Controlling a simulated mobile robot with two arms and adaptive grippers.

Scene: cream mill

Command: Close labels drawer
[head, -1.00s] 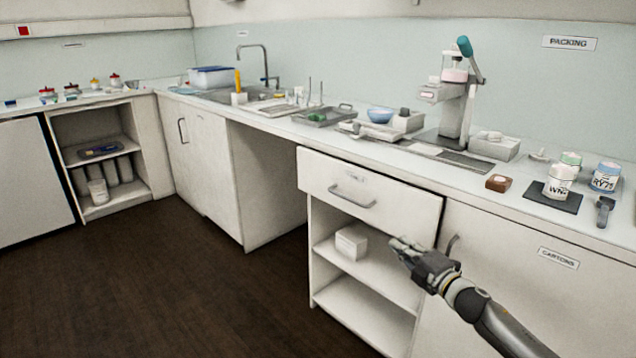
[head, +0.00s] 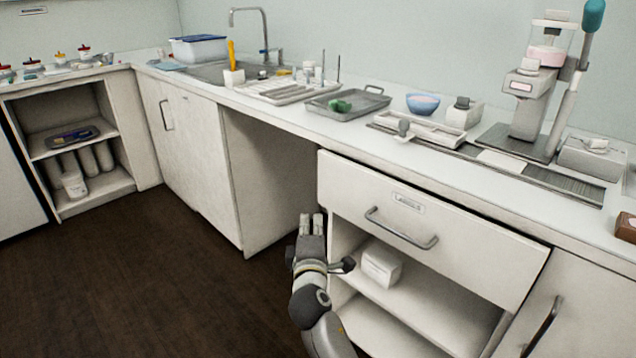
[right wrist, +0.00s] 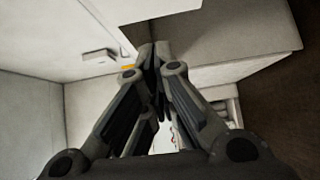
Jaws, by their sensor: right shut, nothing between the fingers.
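The labels drawer (head: 465,250) is the white front under the counter, with a small label plate (head: 408,203) and a grey bar handle (head: 400,232). Its front stands slightly out from the cabinet, with a dark gap along its top right edge. My right gripper (head: 312,222) is shut and empty. In the head view it shows at the drawer's lower left, beside the open shelves, fingers pointing up and away. In the right wrist view its fingertips (right wrist: 153,52) meet near pale panels; I cannot tell contact. My left gripper is not in view.
A white box (head: 381,264) sits on the open shelf below the drawer. A cabinet door with a dark handle (head: 541,327) is at the right. The counter above holds a tray (head: 348,103), a blue bowl (head: 422,104) and a press. Open knee space and dark floor lie left.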

